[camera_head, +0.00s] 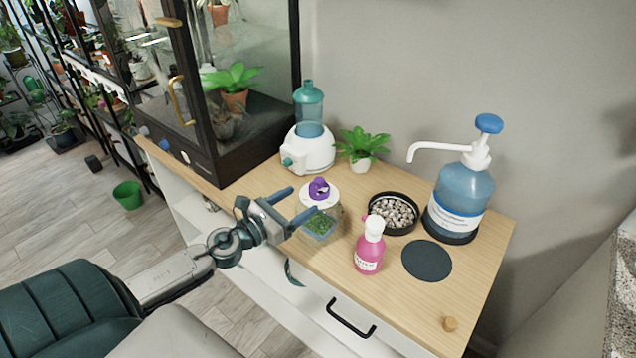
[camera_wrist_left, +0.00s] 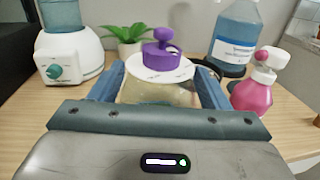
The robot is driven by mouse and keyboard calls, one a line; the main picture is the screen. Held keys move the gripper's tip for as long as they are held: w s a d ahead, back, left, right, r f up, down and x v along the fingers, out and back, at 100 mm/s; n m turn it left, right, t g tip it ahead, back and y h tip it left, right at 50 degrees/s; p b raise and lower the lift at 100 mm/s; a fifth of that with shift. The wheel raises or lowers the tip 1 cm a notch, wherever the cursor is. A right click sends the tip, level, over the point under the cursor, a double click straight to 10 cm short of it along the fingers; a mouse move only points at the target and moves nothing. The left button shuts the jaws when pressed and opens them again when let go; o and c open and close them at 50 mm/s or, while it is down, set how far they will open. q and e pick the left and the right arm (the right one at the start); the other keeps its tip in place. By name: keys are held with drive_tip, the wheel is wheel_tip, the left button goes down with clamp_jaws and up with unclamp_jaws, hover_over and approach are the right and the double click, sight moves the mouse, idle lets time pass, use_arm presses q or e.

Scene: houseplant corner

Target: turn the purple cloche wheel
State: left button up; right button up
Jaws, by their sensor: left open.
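The purple cloche wheel (camera_head: 319,189) sits on the white disc-shaped lid (camera_head: 333,198) of a clear cloche (camera_head: 321,224) with green growth inside. In the left wrist view the wheel (camera_wrist_left: 160,55) shows a raised knob at its upper right. My left gripper (camera_head: 304,199) is open and empty, at the near left side of the cloche. In the left wrist view its blue fingers (camera_wrist_left: 163,82) appear on either side of the cloche body, with the wheel above and beyond them. I cannot tell whether the fingers touch the cloche. My right gripper is not in view.
A pink spray bottle (camera_head: 369,247) stands close right of the cloche. Behind are a white dispenser (camera_head: 309,150), a small plant (camera_head: 362,148), a pebble dish (camera_head: 393,213) and a blue pump bottle (camera_head: 461,195). A dark round mat (camera_head: 427,261) lies bare. A glass cabinet (camera_head: 250,110) stands back left.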

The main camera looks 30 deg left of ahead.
sight(311, 194)
use_arm(q)
drive_tip(key=p+x, duration=0.4)
drive_tip(key=x, duration=0.2)
drive_tip(key=shift+s+d+r+p, duration=0.1)
drive_tip(key=shift+r+p, duration=0.1)
drive_tip(key=shift+p, duration=0.2)
drive_tip(key=shift+w+d+f, duration=0.2)
drive_tip(key=shift+w, duration=0.45)
drive_tip(key=shift+c, duration=0.2)
drive_tip(key=c, duration=0.9)
drive_tip(key=shift+p, duration=0.3)
drive_tip(key=shift+c, duration=0.2)
